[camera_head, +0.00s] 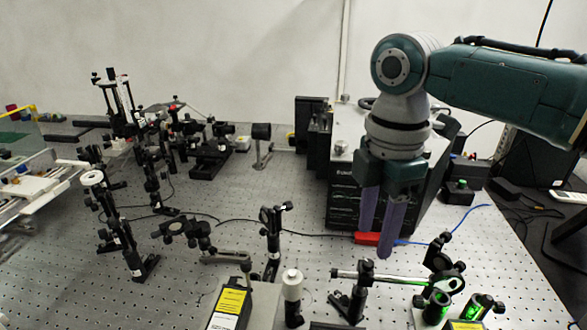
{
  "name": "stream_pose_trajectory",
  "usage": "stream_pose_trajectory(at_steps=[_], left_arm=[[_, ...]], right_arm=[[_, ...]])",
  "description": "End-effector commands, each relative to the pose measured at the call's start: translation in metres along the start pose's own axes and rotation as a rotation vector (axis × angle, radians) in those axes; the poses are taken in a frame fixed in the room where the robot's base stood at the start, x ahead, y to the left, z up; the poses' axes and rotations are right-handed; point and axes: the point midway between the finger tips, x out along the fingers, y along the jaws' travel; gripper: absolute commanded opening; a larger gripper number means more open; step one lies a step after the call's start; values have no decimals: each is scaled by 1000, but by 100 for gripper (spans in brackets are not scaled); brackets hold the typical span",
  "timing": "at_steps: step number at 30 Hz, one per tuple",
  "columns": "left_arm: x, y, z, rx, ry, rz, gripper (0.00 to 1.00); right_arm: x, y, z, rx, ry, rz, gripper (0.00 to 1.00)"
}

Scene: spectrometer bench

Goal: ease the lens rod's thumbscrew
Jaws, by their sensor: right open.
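My right gripper (376,238) hangs from the upper right with its two purple-grey fingers pointing down. My left gripper is out of view.
The perforated bench (330,265) is crowded with black optical mounts. A red connector (367,239) with blue cable lies near my fingers. A horizontal rod assembly (385,277) and green-lit cylinders (437,305) stand at the front right. A yellow-labelled box (229,305) is at the front.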

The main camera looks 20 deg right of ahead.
Motion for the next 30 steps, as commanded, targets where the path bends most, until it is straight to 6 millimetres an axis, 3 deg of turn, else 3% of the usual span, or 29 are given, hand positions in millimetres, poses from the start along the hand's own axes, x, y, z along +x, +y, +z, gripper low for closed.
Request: stream_pose_trajectory(at_steps=[6, 12, 25, 30], left_arm=[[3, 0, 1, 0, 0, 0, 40], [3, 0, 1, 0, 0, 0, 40], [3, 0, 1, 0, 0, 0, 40], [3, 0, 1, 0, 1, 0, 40]], right_arm=[[-34, 1, 0, 0, 1, 3, 50], [-43, 0, 0, 1, 0, -1, 50], [-40, -2, -3, 3, 2, -1, 50], [-10, -31, -32, 59, 32, 14, 50]])
